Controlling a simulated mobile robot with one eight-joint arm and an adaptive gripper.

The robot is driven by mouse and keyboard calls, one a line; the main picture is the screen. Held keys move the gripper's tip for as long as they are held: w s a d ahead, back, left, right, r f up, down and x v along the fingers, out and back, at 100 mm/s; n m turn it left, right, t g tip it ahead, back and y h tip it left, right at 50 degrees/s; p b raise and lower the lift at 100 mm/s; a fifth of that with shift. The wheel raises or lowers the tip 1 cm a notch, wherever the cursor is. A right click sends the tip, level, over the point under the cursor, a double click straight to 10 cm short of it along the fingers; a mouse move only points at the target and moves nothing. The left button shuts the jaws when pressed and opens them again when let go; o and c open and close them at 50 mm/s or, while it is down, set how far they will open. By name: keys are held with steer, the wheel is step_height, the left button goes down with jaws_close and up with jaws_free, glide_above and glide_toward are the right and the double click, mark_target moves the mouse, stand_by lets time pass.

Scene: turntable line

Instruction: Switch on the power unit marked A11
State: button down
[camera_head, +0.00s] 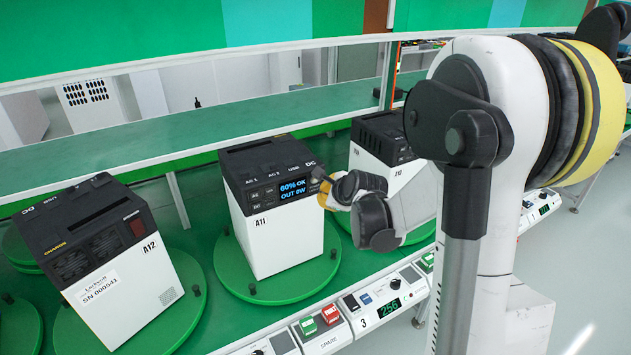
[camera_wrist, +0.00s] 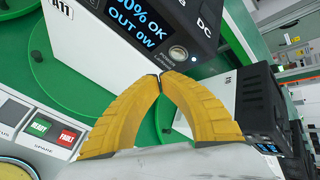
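The power unit marked A11 (camera_head: 265,245) is a white box with a black top, upright on a green turntable (camera_head: 265,297). Its lit display (camera_head: 293,189) reads 60% OK, OUT 0W; it also shows in the wrist view (camera_wrist: 137,20). A round, pale power button (camera_wrist: 178,53) sits below the display's right end in the wrist view. My gripper (camera_wrist: 161,77) has yellow fingers with their tips together and nothing visible between them. The tips appear just below the button; I cannot tell whether they touch the unit. In the head view my gripper (camera_head: 323,192) partly covers the panel's right side.
Unit A12 (camera_head: 135,280) stands left on its own turntable, and another white-and-black unit (camera_head: 370,160) stands right, partly behind my arm. A green shelf (camera_head: 200,125) runs behind. A control rail with READY and FAULT buttons (camera_head: 330,313) runs along the front.

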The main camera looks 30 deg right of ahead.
steer(key=s, duration=0.3)
stand_by(0.8)
steer(key=s+a+n+g+y+b, duration=0.15)
steer(key=s+a+n+b, duration=0.45)
steer(key=s+a+n, duration=0.6)
steer(key=s+a+f+n+g+b, duration=0.1)
steer(key=s+a+f+n+b, duration=0.1)
steer(key=s+n, duration=0.4)
steer(key=s+a+f+n+g+b, duration=0.1)
steer(key=s+a+f+n+b, duration=0.1)
steer(key=s+n, duration=0.5)
steer(key=shift+s+a+f+n+b, duration=0.15)
steer(key=shift+a+n+b, duration=0.25)
steer(key=shift+a, duration=0.6)
steer(key=shift+d, duration=0.1)
